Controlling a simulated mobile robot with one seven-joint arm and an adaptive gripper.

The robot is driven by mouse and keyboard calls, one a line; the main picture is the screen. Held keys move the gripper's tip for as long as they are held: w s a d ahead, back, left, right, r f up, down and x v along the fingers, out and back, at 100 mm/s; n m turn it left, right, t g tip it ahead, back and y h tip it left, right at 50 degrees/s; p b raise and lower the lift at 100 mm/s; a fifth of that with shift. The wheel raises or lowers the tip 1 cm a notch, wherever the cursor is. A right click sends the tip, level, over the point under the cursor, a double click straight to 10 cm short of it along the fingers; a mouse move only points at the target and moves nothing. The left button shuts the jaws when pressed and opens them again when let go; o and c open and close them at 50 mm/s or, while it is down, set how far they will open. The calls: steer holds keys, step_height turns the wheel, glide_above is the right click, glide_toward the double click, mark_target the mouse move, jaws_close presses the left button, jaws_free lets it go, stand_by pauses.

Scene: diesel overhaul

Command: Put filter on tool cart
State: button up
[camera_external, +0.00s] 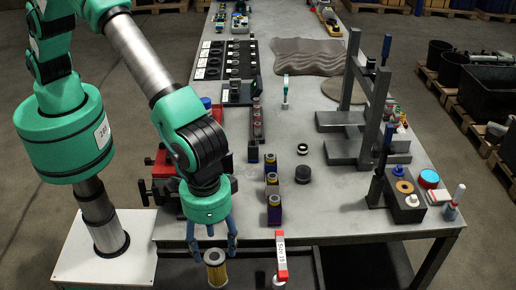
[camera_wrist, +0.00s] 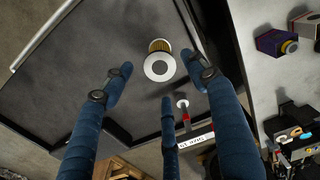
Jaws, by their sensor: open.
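The filter (camera_external: 215,270), a yellow pleated cylinder with a pale ring-shaped end, is low at the front of the external view, below my gripper (camera_external: 211,246). In the wrist view the filter (camera_wrist: 159,66) appears beyond the fingertips, roughly centred between the two outer fingers. My gripper (camera_wrist: 156,78) is open with its blue fingers spread, and I see no contact with the filter. A dark flat surface with raised edges (camera_wrist: 80,75) lies behind the filter and may be the tool cart top. I cannot tell whether the filter rests on it.
A red and white labelled tool (camera_external: 281,258) is close to the right of the filter. The grey workbench (camera_external: 340,215) is behind, with small dark blocks (camera_external: 274,210), a red vise (camera_external: 163,165) and a grey metal stand (camera_external: 352,145). The dark surface left of the filter is clear.

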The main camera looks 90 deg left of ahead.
steer(key=w+a+r+t, duration=0.1)
steer(key=w+a+r, duration=0.1)
steer(key=a+r, duration=1.6)
steer(key=s+a+r+m+t+h, duration=0.1)
steer(key=s+a+r, duration=0.2)
steer(key=a+r, duration=0.45)
steer(key=s+a+r, duration=0.2)
steer(key=a+r, duration=0.3)
steer(key=a, duration=0.5)
steer(key=s+a+r+t, duration=0.1)
steer(key=s+a+r, duration=0.2)
steer(key=s+a, duration=0.4)
steer(key=s+a+r+t, duration=0.1)
steer(key=s+a+r, duration=0.2)
steer(key=s+a, duration=0.45)
steer(key=s+a+f+m+t+y, duration=0.1)
steer(key=s+a+f, duration=0.2)
steer(key=s+a, duration=0.8)
steer(key=shift+s+t, duration=0.3)
steer(key=shift+s, duration=0.85)
steer(key=shift+f, duration=0.1)
step_height(320, 180, down, 17)
steer(key=b, duration=1.7)
